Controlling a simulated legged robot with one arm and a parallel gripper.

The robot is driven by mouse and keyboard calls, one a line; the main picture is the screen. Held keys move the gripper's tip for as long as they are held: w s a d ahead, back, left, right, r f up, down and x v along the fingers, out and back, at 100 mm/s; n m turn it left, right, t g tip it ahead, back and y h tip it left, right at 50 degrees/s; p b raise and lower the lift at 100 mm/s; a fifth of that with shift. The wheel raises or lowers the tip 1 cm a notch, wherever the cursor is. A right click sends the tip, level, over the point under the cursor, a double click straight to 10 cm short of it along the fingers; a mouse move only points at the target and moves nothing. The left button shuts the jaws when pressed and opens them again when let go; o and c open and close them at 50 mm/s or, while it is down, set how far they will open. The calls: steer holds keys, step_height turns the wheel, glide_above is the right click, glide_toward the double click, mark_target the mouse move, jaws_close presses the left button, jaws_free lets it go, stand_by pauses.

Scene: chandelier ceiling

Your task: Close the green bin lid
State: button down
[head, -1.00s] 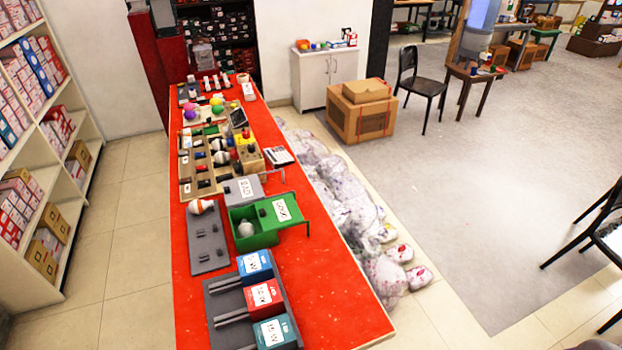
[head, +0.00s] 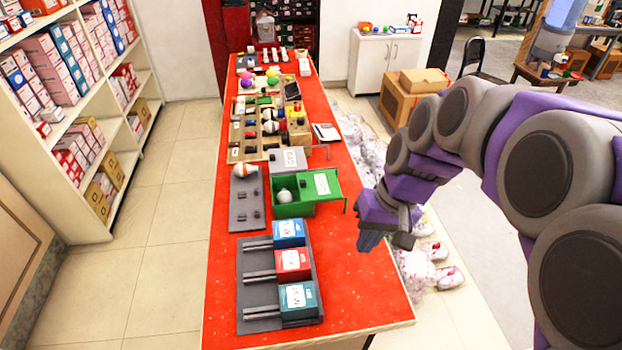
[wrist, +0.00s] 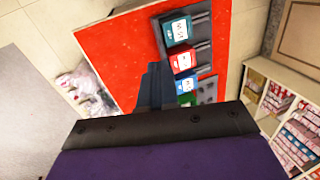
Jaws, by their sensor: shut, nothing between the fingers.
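The green bin (head: 293,205) stands on the red table, with a white and grey bulb-like object (head: 285,196) showing inside its open left part. Its green lid (head: 321,184), with a white label, sits over the right side and leaves the left part uncovered. A thin green handle sticks out to the right of the lid. My gripper (head: 372,242) is shut and empty, above the table's right edge, right of and nearer than the bin. In the wrist view a sliver of green (wrist: 186,100) shows beyond the blue box, partly hidden.
A grey rack with blue, red and teal boxes (head: 291,264) stands in front of the bin. A grey bin (head: 288,160) is just behind it. A grey board (head: 246,200) lies to its left. The red table (head: 365,300) is bare at the front right.

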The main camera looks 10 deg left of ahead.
steer(key=w+a+f+n+t+y+b, duration=0.1)
steer(key=w+a+f, duration=0.15)
steer(key=w, duration=0.85)
steer(key=w+a+f+y, duration=0.15)
steer(key=w+f, duration=0.25)
steer(key=w, duration=0.6)
steer(key=w+a+f+n+t+y+b, duration=0.15)
steer(key=w+f, duration=0.25)
steer(key=w, duration=0.7)
steer(key=t+b, duration=0.1)
steer(key=b, duration=0.1)
glide_toward(307, 184)
steer(key=shift+m, duration=0.25)
steer(key=f, duration=0.1)
steer(key=w+f, duration=0.1)
steer(key=f, duration=0.1)
steer(key=w+f, duration=0.1)
steer(key=shift+w+d+f, duration=0.15)
steer(key=shift+d+f, duration=0.05)
steer(key=shift+d, duration=0.1)
steer(key=shift+s+a+b, duration=0.25)
steer(key=shift+s+a, duration=0.05)
steer(key=shift+a, duration=0.65)
steer(key=shift+s+a+b, duration=0.25)
steer(key=shift+s+a, duration=0.05)
steer(key=shift+a, duration=0.7)
